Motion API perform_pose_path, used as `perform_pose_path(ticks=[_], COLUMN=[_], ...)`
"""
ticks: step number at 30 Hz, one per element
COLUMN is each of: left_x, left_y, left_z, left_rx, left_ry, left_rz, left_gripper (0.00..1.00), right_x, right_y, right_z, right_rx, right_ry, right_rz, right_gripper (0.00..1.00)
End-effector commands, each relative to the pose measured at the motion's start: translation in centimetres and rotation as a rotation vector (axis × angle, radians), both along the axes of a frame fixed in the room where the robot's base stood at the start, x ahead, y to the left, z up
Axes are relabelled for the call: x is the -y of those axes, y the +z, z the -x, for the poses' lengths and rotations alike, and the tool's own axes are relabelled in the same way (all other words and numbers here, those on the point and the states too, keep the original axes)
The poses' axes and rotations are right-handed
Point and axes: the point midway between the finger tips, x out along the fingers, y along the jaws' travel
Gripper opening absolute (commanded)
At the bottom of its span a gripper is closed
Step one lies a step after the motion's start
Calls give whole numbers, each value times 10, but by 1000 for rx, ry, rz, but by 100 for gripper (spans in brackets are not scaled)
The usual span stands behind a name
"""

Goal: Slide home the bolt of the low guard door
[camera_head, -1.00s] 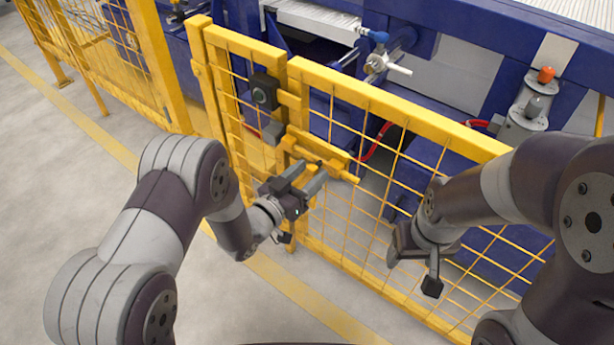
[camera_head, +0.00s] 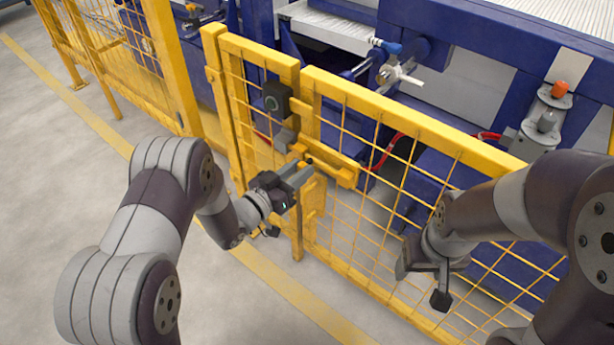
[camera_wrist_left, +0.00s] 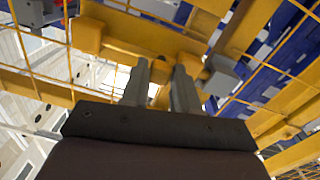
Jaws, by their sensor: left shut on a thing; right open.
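The low guard door (camera_head: 400,115) is a yellow mesh panel, standing in line with the yellow post and side panel (camera_head: 232,48) on its left. The yellow bolt (camera_head: 346,182) lies along its housing on the door's upper left, and its right end is about level with the housing's end. My left gripper (camera_head: 306,170) is shut on the bolt's handle, which the fingers mostly hide. In the left wrist view the fingers (camera_wrist_left: 162,85) point at the yellow bolt housing (camera_wrist_left: 140,38). My right gripper (camera_head: 424,280) is open and empty in front of the mesh.
Behind the door is a blue machine (camera_head: 460,60) with a white-handled valve (camera_head: 398,75) and red hose (camera_head: 392,150). Grey floor (camera_head: 60,150) is clear at left.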

Motion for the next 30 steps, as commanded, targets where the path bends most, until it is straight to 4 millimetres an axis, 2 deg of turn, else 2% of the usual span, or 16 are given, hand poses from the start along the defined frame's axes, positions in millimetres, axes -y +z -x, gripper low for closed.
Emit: perform_pose_path(ticks=[6,7,9,20,23,30], left_x=[-3,-3,-3,-5,-15,-55], left_y=[1,1,1,1,3,4], left_z=[-2,-2,-2,2,13,63], left_rx=[2,2,2,0,-1,-2], left_ry=[11,11,11,9,11,15], left_rz=[0,0,0,0,0,2], left_gripper=[0,32,55,55,55,55], right_x=[0,0,0,0,0,0], right_y=[0,0,0,2,7,23], right_z=[0,0,0,0,0,0], right_rx=[0,0,0,0,0,0], right_ry=[0,0,0,0,0,0], right_rz=[0,0,0,0,0,0], right_gripper=[66,66,66,66,66,66])
